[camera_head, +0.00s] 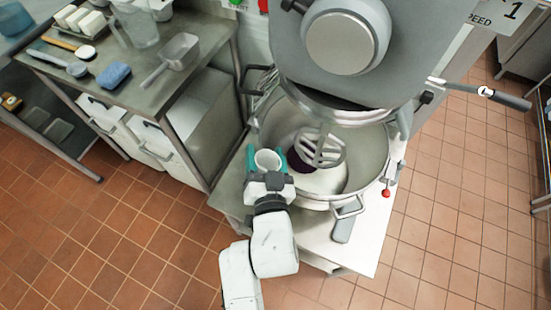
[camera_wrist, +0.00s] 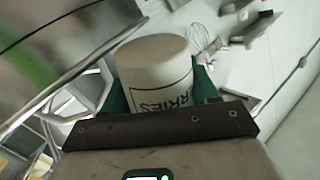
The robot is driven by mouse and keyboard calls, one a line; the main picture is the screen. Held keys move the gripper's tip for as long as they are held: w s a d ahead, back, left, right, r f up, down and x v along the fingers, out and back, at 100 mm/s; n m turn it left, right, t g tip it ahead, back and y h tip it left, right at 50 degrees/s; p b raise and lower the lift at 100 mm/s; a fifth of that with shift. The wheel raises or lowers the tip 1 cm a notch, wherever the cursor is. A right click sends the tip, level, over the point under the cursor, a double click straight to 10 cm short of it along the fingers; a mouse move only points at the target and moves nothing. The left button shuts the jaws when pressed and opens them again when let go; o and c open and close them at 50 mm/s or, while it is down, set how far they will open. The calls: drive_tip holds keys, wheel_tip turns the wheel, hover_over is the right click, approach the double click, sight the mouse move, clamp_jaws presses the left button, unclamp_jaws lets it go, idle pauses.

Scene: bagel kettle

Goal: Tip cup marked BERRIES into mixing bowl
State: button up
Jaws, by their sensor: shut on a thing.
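The cup marked BERRIES (camera_wrist: 153,68) is white with a dark-framed label, and part of its lettering shows in the wrist view. My gripper (camera_head: 267,162) is shut on the cup (camera_head: 267,158), with a green finger on each side of it. In the head view the cup is at the left edge of the mixing bowl (camera_head: 368,165), and I look into its open top. The steel bowl holds something white with a dark purple patch (camera_head: 297,162) on its left side. The grey beater (camera_head: 319,149) reaches down into the bowl. The cup's contents cannot be made out.
The mixer head (camera_head: 345,45) overhangs the bowl at the back. A lever (camera_head: 500,97) sticks out right, and a red knob (camera_head: 386,193) is beside the bowl. A steel table (camera_head: 150,65) with a scoop (camera_head: 180,52) and blue sponge (camera_head: 114,74) stands left. Open tiled floor lies right.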

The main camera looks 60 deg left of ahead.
drive_tip(key=s+n+b, duration=0.1)
drive_tip(key=b, duration=0.2)
drive_tip(key=s+a+n+b, duration=0.1)
drive_tip(key=s+b, duration=0.1)
drive_tip(key=s+a+b, duration=0.1)
drive_tip(key=b, duration=0.2)
drive_tip(key=shift+s+a+r+n+t+y+b, duration=0.1)
drive_tip(key=shift+s+n+t+y+b, duration=0.2)
drive_tip(key=shift+s+n, duration=0.1)
drive_tip(key=shift+w, duration=0.1)
